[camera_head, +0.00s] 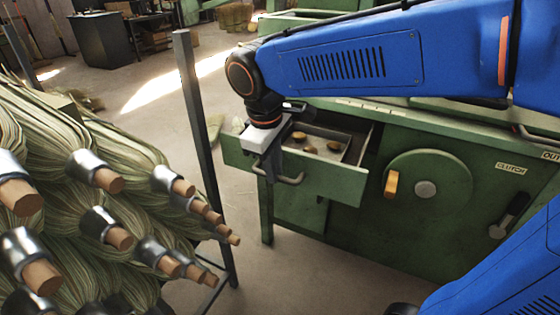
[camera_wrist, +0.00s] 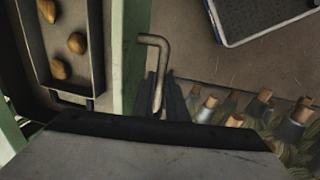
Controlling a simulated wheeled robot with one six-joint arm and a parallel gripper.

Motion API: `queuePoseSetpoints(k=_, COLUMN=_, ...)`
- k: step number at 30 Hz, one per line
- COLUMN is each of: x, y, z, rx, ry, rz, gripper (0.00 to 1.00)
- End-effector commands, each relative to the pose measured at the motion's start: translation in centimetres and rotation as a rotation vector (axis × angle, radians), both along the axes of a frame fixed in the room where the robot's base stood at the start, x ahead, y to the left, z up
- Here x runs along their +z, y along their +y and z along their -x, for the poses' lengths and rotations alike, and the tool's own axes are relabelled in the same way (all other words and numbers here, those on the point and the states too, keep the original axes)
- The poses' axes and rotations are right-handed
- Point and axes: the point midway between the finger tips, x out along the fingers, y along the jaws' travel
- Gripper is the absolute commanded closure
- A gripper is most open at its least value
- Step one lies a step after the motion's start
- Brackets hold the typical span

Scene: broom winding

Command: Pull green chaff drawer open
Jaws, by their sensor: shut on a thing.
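The green chaff drawer (camera_head: 330,183) stands pulled out from the green machine, with a tray and several brown lumps (camera_head: 333,146) visible inside. The lumps also show in the wrist view (camera_wrist: 76,43). A bent metal handle (camera_head: 291,180) is on the drawer's front. My gripper (camera_head: 270,170) is at this handle, pointing down. In the wrist view its dark fingers (camera_wrist: 163,100) are on both sides of the handle bar (camera_wrist: 155,42), shut on it. The fingertips are partly hidden in the head view.
The machine (camera_head: 440,235) has a round green disc, an orange knob and a clutch lever right of the drawer. A rack of brooms (camera_head: 100,220) with a dark upright post (camera_head: 205,140) stands to the left. Bare floor lies between post and machine.

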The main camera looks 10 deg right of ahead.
Motion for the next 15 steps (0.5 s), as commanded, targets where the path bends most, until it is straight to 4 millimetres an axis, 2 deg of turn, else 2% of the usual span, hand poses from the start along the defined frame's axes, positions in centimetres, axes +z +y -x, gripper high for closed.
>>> queuePoseSetpoints(k=15, x=0.09, y=0.44, z=0.47, rx=0.001, ry=-0.002, rz=-0.002, gripper=1.00)
